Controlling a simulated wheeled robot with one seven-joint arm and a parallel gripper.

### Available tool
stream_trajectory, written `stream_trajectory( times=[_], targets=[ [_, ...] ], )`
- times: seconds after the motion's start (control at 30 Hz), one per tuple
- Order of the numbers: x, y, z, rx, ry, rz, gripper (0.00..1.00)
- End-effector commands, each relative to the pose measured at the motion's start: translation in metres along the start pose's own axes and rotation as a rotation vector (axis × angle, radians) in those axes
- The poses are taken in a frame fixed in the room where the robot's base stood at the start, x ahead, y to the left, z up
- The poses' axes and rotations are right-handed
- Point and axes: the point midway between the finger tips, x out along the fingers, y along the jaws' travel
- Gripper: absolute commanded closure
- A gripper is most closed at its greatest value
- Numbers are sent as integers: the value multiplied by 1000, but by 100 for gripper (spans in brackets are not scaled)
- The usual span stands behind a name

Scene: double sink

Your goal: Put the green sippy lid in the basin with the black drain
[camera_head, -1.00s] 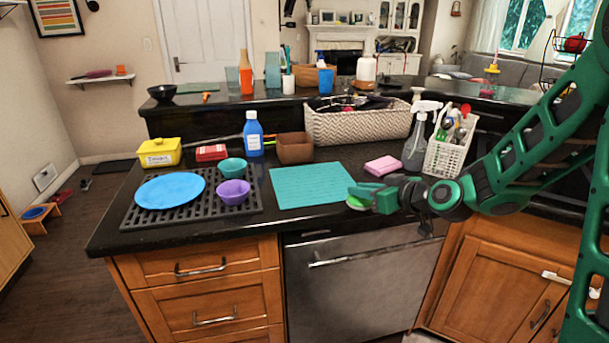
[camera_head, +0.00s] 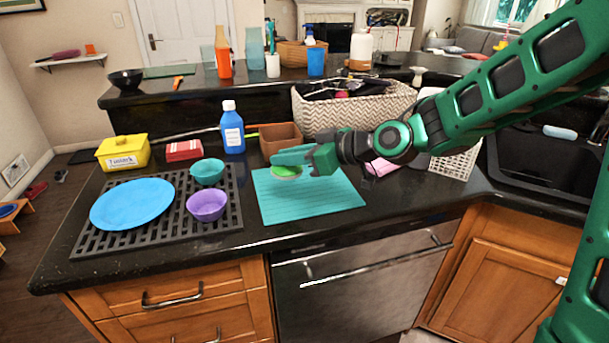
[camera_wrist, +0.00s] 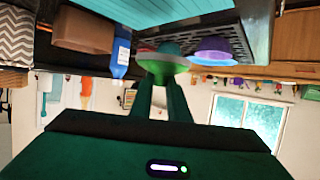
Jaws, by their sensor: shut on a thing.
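The green sippy lid (camera_head: 286,171) is held in my gripper (camera_head: 300,163), above the teal mat on the counter. In the wrist view the lid (camera_wrist: 163,62) sits at the tips of my gripper's two fingers (camera_wrist: 159,80), which are shut on it. The sink (camera_head: 545,150) is a dark basin area at the right of the head view, partly hidden by my arm. I cannot make out a black drain in either view.
A teal mat (camera_head: 336,194) lies under my gripper. A black rack (camera_head: 160,232) holds a blue plate (camera_head: 132,204), a teal bowl (camera_head: 207,171) and a purple bowl (camera_head: 206,205). A blue bottle (camera_head: 232,130), brown box (camera_head: 280,139) and woven basket (camera_head: 345,112) stand behind. A white caddy (camera_head: 455,163) is near the sink.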

Motion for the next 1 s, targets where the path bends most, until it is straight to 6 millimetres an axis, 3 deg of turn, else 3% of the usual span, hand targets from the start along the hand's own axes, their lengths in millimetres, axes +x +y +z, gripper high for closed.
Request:
stream_trajectory(
  times=[0.43, 0.67, 1.0],
  targets=[
    [21, 70, 43, -4, 0, -13, 100],
    [24, 79, 52, -6, 0, -14, 100],
    [38, 78, 85, -5, 1, -13, 100]
  ],
)
